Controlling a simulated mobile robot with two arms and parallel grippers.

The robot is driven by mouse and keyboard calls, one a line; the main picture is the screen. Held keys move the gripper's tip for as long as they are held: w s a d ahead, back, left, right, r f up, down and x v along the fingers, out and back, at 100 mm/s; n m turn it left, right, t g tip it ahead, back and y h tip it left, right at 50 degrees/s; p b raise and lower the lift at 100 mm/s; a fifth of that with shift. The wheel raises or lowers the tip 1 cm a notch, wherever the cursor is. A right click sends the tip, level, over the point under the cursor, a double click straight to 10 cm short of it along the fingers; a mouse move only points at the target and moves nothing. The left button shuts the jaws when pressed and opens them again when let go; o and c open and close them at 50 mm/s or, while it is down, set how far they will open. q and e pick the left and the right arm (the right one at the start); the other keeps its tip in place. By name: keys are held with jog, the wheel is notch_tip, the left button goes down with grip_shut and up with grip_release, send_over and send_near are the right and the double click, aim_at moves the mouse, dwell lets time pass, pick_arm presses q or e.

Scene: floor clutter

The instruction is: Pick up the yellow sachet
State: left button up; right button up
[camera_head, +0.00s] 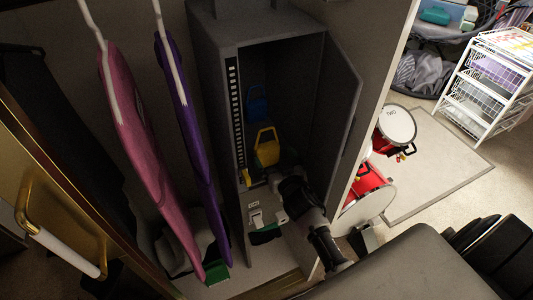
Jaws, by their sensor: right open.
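A yellow item (266,151), likely the sachet, stands inside an open dark grey cabinet (218,95), toward its back. A smaller yellow piece (246,178) shows at the cabinet's left inner edge; I cannot tell what it is. My right arm reaches into the cabinet from the lower right. My right gripper (274,180) is open, just below and in front of the larger yellow item, and appears apart from it. The fingertips are dark and small here. My left gripper is not in view.
A blue item (257,103) is behind the yellow one. The cabinet door (341,110) stands open on the right. Small white items (256,218) lie at the cabinet's front. Red drums (395,128) stand beyond the wall.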

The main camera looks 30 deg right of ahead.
aim_at(269, 151)
jog(key=w, duration=0.5)
jog(key=shift+w+r, duration=0.1)
jog(key=shift+w, duration=0.1)
jog(key=shift+s, duration=0.1)
jog(key=c, duration=0.7)
